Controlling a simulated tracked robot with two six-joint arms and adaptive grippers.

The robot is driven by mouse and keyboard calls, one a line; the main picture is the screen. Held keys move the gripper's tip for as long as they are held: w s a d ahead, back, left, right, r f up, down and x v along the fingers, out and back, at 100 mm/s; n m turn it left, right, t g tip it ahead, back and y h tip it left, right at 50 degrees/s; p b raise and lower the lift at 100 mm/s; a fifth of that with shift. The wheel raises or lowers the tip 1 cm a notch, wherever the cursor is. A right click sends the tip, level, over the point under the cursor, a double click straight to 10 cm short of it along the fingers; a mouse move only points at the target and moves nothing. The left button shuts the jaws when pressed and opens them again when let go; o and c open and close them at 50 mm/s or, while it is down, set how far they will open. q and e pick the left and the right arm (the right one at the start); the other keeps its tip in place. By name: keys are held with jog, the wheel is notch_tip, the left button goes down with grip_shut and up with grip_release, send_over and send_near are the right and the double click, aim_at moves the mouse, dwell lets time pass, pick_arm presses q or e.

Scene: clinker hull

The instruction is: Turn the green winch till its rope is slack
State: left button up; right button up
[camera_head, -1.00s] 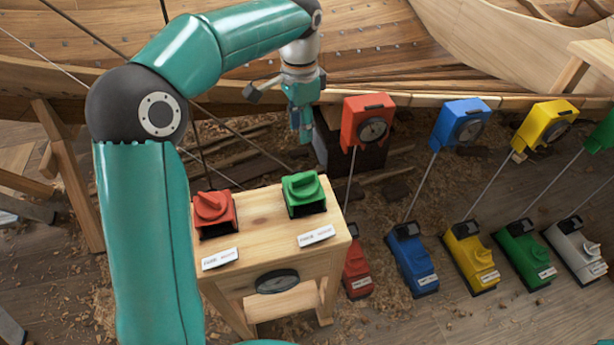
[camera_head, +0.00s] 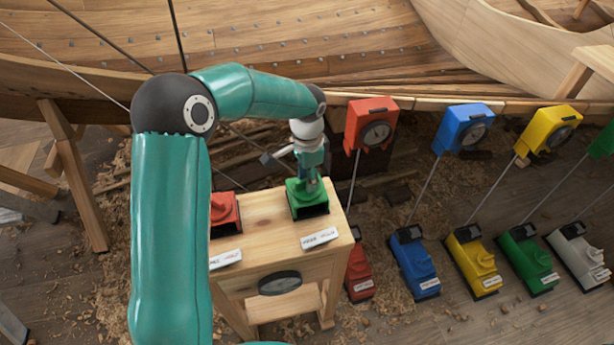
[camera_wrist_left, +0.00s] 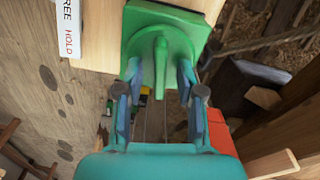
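A green winch (camera_head: 309,207) sits on the right part of the wooden stand's top. In the left wrist view the green winch (camera_wrist_left: 181,28) shows a raised bar-shaped handle (camera_wrist_left: 161,62) on its face. My left gripper (camera_head: 308,180) is right above this winch, pointing down. In the left wrist view my left gripper's fingers (camera_wrist_left: 159,82) are apart, one on each side of the handle, with gaps visible. Another green winch (camera_head: 527,259) stands on the floor at the right, with a rope running up from it. My right gripper is in no view.
A red winch (camera_head: 223,213) sits on the stand (camera_head: 268,225), partly hidden by my arm. The stand has white labels and a dark round dial (camera_head: 280,283). Blue (camera_head: 413,262), yellow (camera_head: 471,260) and grey winches stand on the floor. Coloured gauge boxes (camera_head: 370,125) line the hull's edge.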

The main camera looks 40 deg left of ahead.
pick_arm(q)
jog(key=shift+f, duration=0.1)
grip_shut()
jog(key=shift+n, duration=0.3)
jog(key=shift+n+b, duration=0.7)
jog(key=shift+n, duration=0.2)
jog(key=n+b, duration=0.1)
jog(key=n, duration=0.2)
jog(key=n+b, duration=0.1)
jog(key=n, duration=0.2)
jog(key=shift+n+b, duration=0.35)
jog(key=shift+n, duration=0.05)
jog(key=shift+n+b, duration=0.4)
jog(key=shift+n, duration=1.1)
jog(key=shift+w, duration=0.1)
